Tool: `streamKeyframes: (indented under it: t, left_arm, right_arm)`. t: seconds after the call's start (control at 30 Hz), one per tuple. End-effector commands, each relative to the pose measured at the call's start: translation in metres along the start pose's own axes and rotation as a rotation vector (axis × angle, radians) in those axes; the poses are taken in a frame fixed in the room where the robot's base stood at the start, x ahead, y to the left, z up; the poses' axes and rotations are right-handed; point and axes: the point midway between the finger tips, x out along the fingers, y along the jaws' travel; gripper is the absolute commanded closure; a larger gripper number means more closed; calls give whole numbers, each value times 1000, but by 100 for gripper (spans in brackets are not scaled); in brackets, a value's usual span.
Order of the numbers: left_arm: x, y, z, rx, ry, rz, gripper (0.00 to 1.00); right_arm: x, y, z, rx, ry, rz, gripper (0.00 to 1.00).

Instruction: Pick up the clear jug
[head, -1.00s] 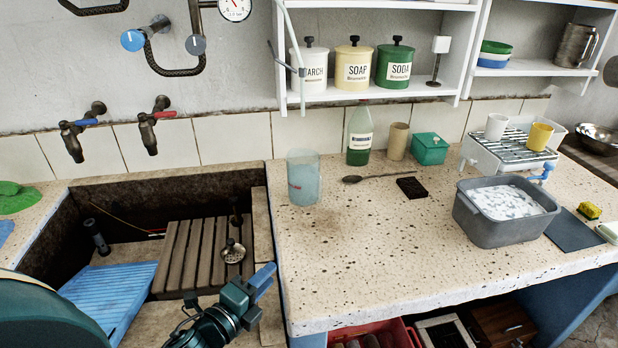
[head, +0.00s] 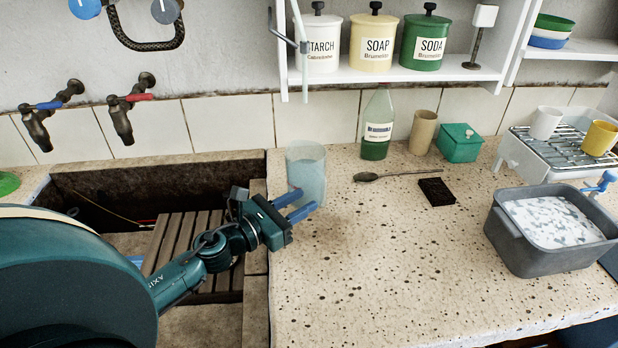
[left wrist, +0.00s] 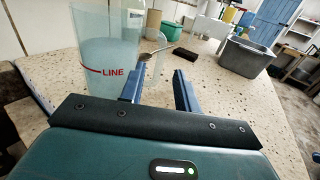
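The clear jug (head: 306,172) stands upright on the speckled stone counter, just right of the sink. It looks pale blue and see-through, and the left wrist view shows it (left wrist: 104,55) close by at the left with a red line marked "LINE". In the left wrist view the fingers (left wrist: 158,92) point past the jug's right side. My right gripper is not in view.
A green-based bottle (head: 378,130), a tan cup (head: 423,132) and a green box (head: 460,143) stand along the wall. A wooden spoon (head: 368,177) and a dark block (head: 437,191) lie nearby. A grey tub (head: 520,243) stands at right. The front counter is clear.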

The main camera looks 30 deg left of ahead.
Motion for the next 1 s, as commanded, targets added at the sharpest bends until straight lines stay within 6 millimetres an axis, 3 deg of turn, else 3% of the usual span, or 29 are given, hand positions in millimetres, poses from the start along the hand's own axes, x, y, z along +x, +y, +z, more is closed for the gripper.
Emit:
streamKeyframes:
  t: [0.27, 0.6, 0.9, 1.0]
  left_arm:
    - [21, 0, 1, -2, -1, 1, 68]
    - [65, -1, 2, -4, 0, 1, 68]
    - [69, -1, 1, -3, 1, 1, 68]
    - [69, -1, 1, -3, 1, 1, 75]
  right_arm:
    - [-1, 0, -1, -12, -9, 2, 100]
    - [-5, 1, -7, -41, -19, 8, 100]
    - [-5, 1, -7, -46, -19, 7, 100]
    - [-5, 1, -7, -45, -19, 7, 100]
